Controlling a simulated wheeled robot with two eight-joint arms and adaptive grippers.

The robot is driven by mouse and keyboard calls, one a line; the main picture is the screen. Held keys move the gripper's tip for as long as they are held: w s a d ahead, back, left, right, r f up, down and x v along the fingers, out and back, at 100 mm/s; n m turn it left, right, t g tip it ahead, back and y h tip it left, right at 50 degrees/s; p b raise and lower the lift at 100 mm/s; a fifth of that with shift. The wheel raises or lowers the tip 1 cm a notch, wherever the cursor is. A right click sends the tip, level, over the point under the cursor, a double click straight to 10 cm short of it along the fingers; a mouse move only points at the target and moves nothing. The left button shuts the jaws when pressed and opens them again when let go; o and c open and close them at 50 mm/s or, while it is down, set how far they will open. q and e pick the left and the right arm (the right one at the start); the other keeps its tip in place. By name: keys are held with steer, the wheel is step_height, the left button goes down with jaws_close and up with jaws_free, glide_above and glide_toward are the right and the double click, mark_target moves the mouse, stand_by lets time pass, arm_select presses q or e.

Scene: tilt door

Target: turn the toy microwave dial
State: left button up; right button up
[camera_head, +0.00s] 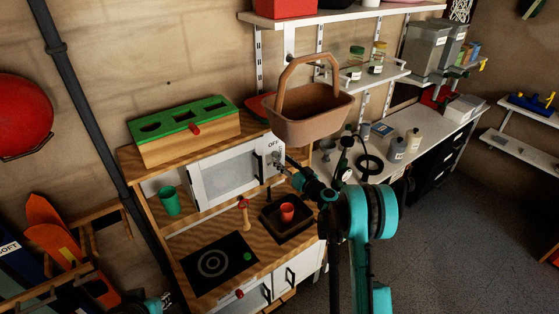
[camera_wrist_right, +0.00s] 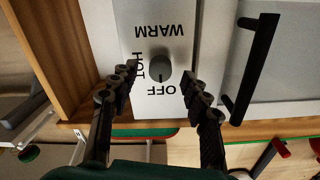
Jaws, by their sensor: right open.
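The toy microwave (camera_head: 225,174) sits in the wooden play kitchen, with a white front and a black door handle (camera_wrist_right: 250,65). Its round grey dial (camera_wrist_right: 159,66) is on a white panel marked WARM, HOT and OFF. A dark mark on the dial appears to point toward OFF. My right gripper (camera_wrist_right: 160,79) is open, with one black fingertip on each side of the dial and visible gaps between. In the head view the right gripper (camera_head: 285,163) is at the panel and partly covers the dial. A teal and dark part of my left arm shows at the bottom edge; its fingers are unclear.
A brown basket (camera_head: 310,128) stands on the counter corner above the microwave. A green-topped box (camera_head: 186,130) is on the kitchen top. Below are a small sink with a red cup (camera_head: 287,212), a black hob (camera_head: 217,263) and a green cup (camera_head: 170,201).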

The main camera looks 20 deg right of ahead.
steer(key=shift+x, duration=1.35)
jaws_close()
